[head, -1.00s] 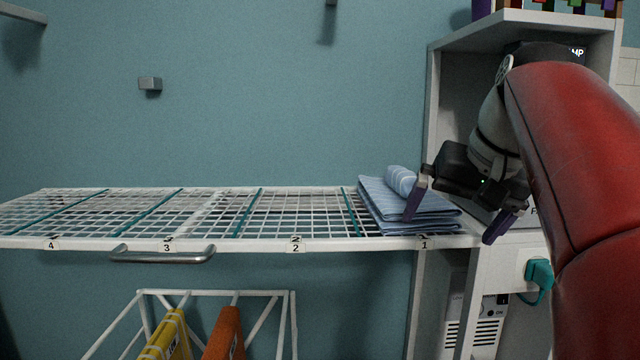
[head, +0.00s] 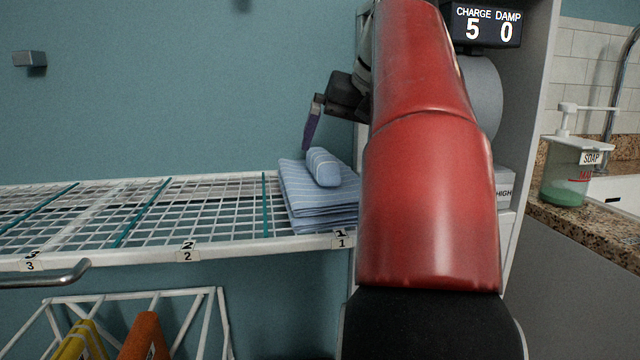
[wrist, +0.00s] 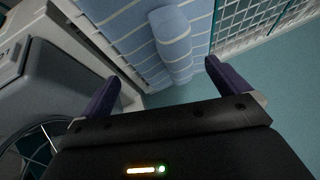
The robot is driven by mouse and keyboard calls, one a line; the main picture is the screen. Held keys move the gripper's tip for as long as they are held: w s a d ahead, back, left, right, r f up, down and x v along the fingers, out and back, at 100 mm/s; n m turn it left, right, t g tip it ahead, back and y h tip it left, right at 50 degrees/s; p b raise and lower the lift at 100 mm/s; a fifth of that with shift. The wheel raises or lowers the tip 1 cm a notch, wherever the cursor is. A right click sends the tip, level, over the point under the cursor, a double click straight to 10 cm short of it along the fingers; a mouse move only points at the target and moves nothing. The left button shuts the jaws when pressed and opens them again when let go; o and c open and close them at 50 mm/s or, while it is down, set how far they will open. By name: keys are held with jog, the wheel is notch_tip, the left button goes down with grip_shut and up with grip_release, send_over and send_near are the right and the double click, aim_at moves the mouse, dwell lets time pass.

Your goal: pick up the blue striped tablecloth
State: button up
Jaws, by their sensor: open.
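The blue striped tablecloth (head: 312,200) lies folded in a flat stack on the right end of the white wire rack, at label 1. A rolled part (head: 323,167) lies on top of the stack. My gripper (head: 311,128) is above and behind the cloth in the head view; my red arm hides its right side. In the wrist view the cloth (wrist: 127,30) fills the top middle, with the roll (wrist: 171,44) beyond and between the two purple fingertips. The jaws (wrist: 165,82) are open and empty.
The wire rack (head: 214,246) extends left, its surface bare. A cabinet side stands right of the cloth. A metal handle (head: 45,279) is at the rack's front. A soap dispenser (head: 570,165) stands on the counter at right. A small grey wall block (head: 30,59) is at upper left.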

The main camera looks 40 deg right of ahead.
jog(key=x, duration=0.3)
jog(key=shift+w+f+b, duration=0.2)
jog(key=shift+b, duration=0.2)
jog(key=c, duration=1)
jog(key=shift+c, duration=0.2)
jog(key=shift+r, duration=0.2)
